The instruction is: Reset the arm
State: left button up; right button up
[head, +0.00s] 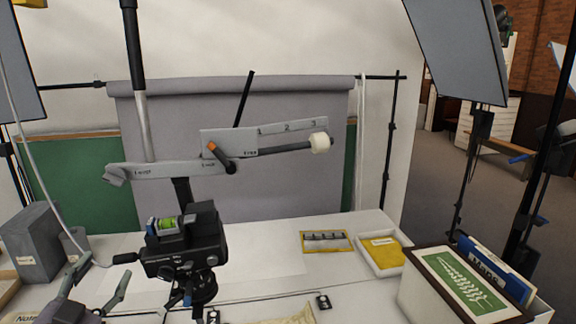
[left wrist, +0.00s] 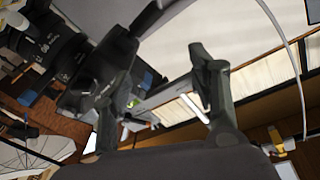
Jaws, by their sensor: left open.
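A grey jointed arm (head: 170,170) with an orange-tipped black lever (head: 217,150) and a white round knob (head: 320,143) at its right end stands above the table. The numbers 1, 2 and 3 run along its upper right part. A black tripod-style head (head: 185,245) with a green bubble level (head: 167,225) is below it. My left gripper (head: 100,278) is low at the left, open and apart from the arm. In the left wrist view my left gripper's fingers (left wrist: 152,68) are spread, with nothing visibly held between them. My right gripper is not in view.
A grey box (head: 35,243) stands at the left of the white table. On the right are a yellow-edged strip card (head: 326,241), a white tray with a yellow folder (head: 385,252) and a box with a green fern print (head: 462,280). Light stands flank the backdrop (head: 270,180).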

pick_arm(q)
jog(key=s+d+f+n+g, duration=0.1)
jog(key=s+d+f+g, duration=0.1)
jog(key=f, duration=0.5)
jog(key=s+d+f+g, duration=0.1)
jog(key=d+f+g, duration=0.15)
jog(key=f, duration=0.35)
jog(key=s+d+f+n+g+h, duration=0.1)
jog(key=s+d+f+g, duration=0.4)
jog(key=s+f, duration=0.45)
jog(key=s+d+f+g+h, duration=0.1)
jog(key=s+d+f+g, duration=0.4)
jog(key=s+f, duration=0.4)
jog(key=s+f+g+b, duration=0.3)
jog(key=f+b, duration=0.5)
jog(key=f, duration=2.7)
jog(key=s+a+f+b, duration=0.2)
jog(key=s+f+b, duration=0.4)
jog(key=s+f, duration=1.1)
notch_tip(320, 180, down, 4)
jog(key=shift+r, duration=0.25)
jog(key=shift+s, duration=0.1)
